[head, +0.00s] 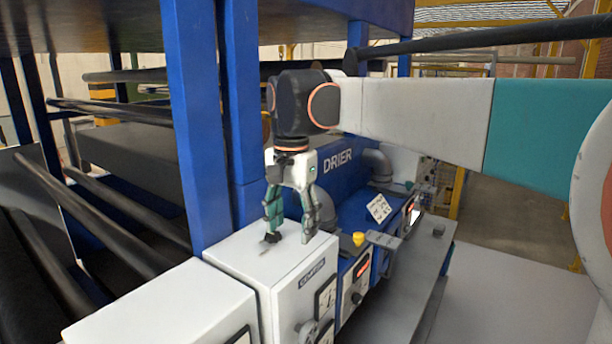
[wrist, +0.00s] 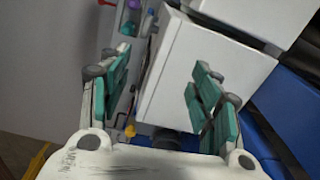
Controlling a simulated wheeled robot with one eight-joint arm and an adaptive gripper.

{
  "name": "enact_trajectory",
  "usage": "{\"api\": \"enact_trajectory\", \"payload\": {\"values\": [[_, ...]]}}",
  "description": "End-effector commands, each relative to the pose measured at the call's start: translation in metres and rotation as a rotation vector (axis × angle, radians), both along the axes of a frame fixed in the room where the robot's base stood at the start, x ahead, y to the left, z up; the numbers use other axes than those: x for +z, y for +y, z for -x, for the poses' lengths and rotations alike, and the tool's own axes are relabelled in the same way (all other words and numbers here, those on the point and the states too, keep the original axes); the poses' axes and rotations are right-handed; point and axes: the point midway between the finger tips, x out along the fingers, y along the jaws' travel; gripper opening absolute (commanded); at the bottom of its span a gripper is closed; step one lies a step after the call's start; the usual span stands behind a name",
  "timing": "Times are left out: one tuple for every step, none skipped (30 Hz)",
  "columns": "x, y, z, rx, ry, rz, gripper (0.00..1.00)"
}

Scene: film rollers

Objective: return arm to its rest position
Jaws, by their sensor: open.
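My gripper (head: 289,232) hangs from the outstretched arm in the head view, pointing down, with its two green-padded fingers apart and nothing between them. It is in front of or above the top of a white cabinet (head: 305,295); the exact gap is hard to judge. In the wrist view, my gripper (wrist: 160,98) shows its fingers spread on either side of the white cabinet (wrist: 185,80). My arm stretches in from the right side of the head view.
A blue machine marked DRIER (head: 338,172) stands behind the cabinet, with a yellow knob (head: 358,239) and dials. Blue posts (head: 200,120) and dark rollers (head: 95,215) are at the left. A horizontal dark bar (head: 480,40) runs above my arm. Open floor (head: 500,215) lies at the right.

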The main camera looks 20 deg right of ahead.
Motion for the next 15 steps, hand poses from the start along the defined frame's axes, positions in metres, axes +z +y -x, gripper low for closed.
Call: {"api": "enact_trajectory", "payload": {"values": [[-0.008, 0.000, 0.006, 0.011, -0.009, 0.000, 0.57], [-0.011, 0.000, 0.008, 0.020, -0.014, 0.001, 0.57], [-0.016, 0.000, 0.011, 0.032, -0.021, 0.002, 0.57], [-0.019, 0.000, 0.013, 0.041, -0.027, 0.001, 0.57], [-0.023, 0.000, 0.016, 0.051, -0.035, 0.002, 0.57], [-0.029, 0.000, 0.019, 0.066, -0.045, 0.003, 0.57], [-0.033, -0.001, 0.022, 0.077, -0.053, 0.003, 0.57], [-0.038, -0.001, 0.024, 0.091, -0.060, 0.005, 0.57], [-0.045, -0.001, 0.028, 0.107, -0.074, 0.006, 0.57], [-0.050, -0.001, 0.031, 0.122, -0.083, 0.008, 0.57], [-0.057, -0.001, 0.035, 0.137, -0.093, 0.010, 0.57], [-0.065, -0.001, 0.039, 0.158, -0.107, 0.013, 0.57], [-0.073, -0.001, 0.044, 0.175, -0.118, 0.015, 0.57], [-0.081, -0.002, 0.048, 0.194, -0.131, 0.017, 0.57], [-0.092, -0.002, 0.055, 0.222, -0.150, 0.022, 0.57]]}}
